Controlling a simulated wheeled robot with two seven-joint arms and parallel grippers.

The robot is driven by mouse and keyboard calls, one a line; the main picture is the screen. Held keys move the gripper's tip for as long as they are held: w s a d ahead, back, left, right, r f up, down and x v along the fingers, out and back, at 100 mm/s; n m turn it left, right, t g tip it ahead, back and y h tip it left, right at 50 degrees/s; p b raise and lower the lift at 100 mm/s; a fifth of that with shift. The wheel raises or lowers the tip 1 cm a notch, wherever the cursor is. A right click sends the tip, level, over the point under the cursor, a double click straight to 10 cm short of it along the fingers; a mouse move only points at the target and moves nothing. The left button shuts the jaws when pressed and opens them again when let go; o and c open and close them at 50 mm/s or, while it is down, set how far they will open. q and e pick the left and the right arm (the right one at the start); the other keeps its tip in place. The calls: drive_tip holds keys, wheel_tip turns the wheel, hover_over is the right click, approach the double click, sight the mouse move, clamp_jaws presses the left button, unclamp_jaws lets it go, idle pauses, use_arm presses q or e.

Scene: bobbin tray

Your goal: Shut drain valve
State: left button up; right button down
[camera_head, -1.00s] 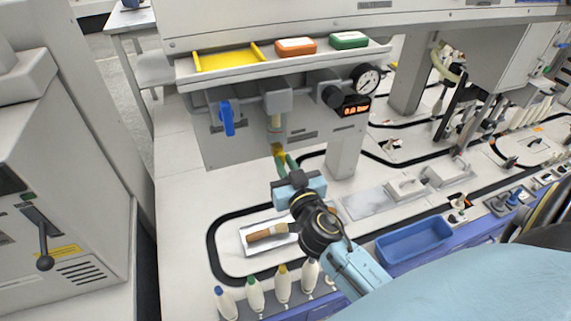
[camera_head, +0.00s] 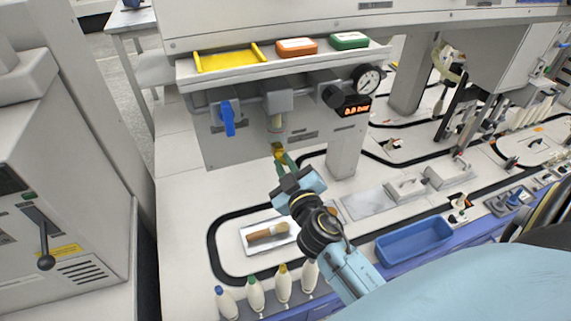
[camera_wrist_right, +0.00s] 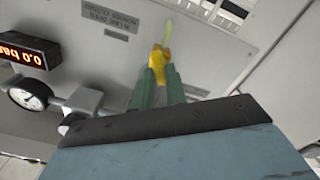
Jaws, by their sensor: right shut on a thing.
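A small yellow valve piece (camera_head: 279,150), which I take for the drain valve, sits below the pale cup under the grey pipe block. My right gripper (camera_head: 281,157) reaches up to it from below with green fingers. In the right wrist view the yellow piece (camera_wrist_right: 158,62) lies between the green fingertips (camera_wrist_right: 158,76), which are shut on it. A pale stem runs beyond it towards the panel. The fingers partly hide the valve, so its exact turn is hard to tell. My left gripper is not in view.
A blue lever (camera_head: 228,118) hangs from the pipe to the left. A round gauge (camera_head: 367,79) and a display (camera_head: 356,106) reading 0.0 bar are at the right.

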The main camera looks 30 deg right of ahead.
drive_tip(key=shift+n, duration=1)
drive_tip(key=n, duration=0.2)
drive_tip(key=shift+a+n, duration=0.1)
drive_tip(key=shift+n, duration=1.2)
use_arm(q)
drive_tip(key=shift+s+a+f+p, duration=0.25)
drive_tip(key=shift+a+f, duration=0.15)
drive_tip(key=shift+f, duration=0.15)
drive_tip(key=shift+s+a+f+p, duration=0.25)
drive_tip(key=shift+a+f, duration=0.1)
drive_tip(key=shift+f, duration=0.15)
use_arm(e)
drive_tip(key=n, duration=0.4)
drive_tip(key=shift+f+n, duration=0.1)
drive_tip(key=shift+n, duration=0.3)
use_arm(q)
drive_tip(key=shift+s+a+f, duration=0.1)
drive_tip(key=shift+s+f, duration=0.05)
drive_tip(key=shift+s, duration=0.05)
use_arm(e)
drive_tip(key=c, duration=1.5)
unclamp_jaws()
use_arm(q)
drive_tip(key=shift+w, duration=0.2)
use_arm(e)
drive_tip(key=shift+o, duration=0.3)
